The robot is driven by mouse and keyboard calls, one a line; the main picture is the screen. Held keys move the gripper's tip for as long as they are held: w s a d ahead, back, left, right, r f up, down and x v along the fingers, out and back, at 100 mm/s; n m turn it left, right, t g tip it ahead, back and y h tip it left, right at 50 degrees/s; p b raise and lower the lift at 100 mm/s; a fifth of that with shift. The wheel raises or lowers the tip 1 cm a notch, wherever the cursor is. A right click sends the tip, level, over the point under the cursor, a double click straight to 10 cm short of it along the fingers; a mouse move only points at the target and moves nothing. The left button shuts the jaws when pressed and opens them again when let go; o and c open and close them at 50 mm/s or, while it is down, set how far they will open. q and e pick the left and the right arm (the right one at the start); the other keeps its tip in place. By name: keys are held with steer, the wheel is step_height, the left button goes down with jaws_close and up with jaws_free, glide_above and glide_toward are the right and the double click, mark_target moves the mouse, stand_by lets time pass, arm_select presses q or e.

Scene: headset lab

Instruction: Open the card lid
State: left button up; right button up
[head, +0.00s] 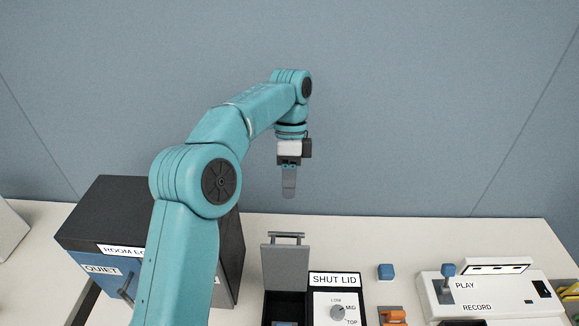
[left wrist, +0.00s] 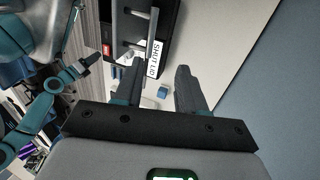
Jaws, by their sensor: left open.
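The grey card lid (head: 286,266) stands raised and upright at the back of a dark open box (head: 285,308) in the head view, its bar handle (head: 287,236) at the top. My left gripper (head: 289,190) hangs pointing down, above and behind the lid, apart from it. In the left wrist view its two fingers (left wrist: 158,90) are spread with nothing between them. The dark box (left wrist: 145,22) shows beyond the fingers. A teal limb of mine shows at the left of that view; I cannot tell whether its end is my right gripper.
A "SHUT LID" panel (head: 335,300) with a knob adjoins the box. A blue block (head: 386,271) and an orange part (head: 393,317) lie to its right, then a white play/record unit (head: 485,290). A dark cabinet (head: 112,212) stands left. A wall rises behind the table.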

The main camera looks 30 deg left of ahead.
arm_select(q)
steer(key=shift+p+v, duration=0.45)
steer(key=shift+v, duration=1.3)
steer(key=shift+s+d, duration=0.1)
steer(key=shift+s, duration=0.1)
